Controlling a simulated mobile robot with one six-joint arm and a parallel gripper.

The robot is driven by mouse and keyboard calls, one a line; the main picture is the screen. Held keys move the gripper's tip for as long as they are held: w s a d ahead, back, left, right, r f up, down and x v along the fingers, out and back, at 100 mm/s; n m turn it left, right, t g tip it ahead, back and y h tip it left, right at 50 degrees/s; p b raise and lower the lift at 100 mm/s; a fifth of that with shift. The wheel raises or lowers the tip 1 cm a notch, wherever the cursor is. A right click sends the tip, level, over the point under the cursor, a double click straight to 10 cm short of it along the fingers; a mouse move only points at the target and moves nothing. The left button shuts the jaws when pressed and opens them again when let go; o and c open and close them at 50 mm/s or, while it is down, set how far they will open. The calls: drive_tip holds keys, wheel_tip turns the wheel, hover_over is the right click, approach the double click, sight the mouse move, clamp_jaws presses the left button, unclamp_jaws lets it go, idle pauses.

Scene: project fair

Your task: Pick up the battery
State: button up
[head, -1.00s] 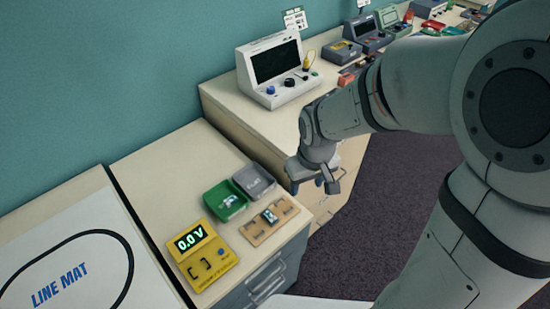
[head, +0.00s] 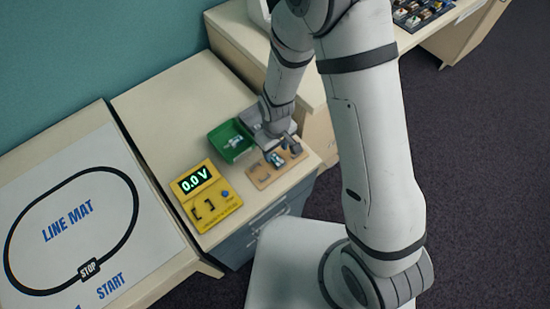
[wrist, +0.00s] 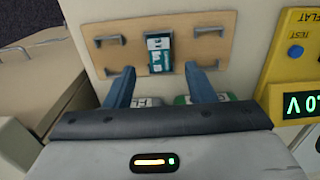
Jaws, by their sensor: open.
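The battery (wrist: 158,56), a teal and white block, sits in the middle of the wooden holder board (wrist: 95,25) in the wrist view. It also shows small in the head view (head: 273,158), close to my gripper. My gripper (wrist: 159,74) is open and empty. Its two blue fingers stand apart, with the tips near the battery's lower end, one to each side in the picture. The battery is not between closed jaws. In the head view my gripper (head: 281,150) hangs over the board (head: 263,178) and hides part of it.
A yellow tester (head: 207,203) reading 0.0 V stands left of the board. A green tray (head: 222,133) lies behind; the grey tray beside it is mostly hidden by my gripper. A line mat (head: 110,200) covers the left table. Bare tabletop (head: 175,105) lies farther back.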

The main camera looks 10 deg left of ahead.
sight(276, 159)
drive_tip(key=shift+s+d+f+p, duration=0.15)
drive_tip(key=shift+f+p, duration=0.2)
drive_tip(key=shift+f, duration=1.7)
drive_tip(key=shift+c, duration=0.3)
drive_tip(key=c, duration=1)
drive_tip(key=shift+r, duration=0.1)
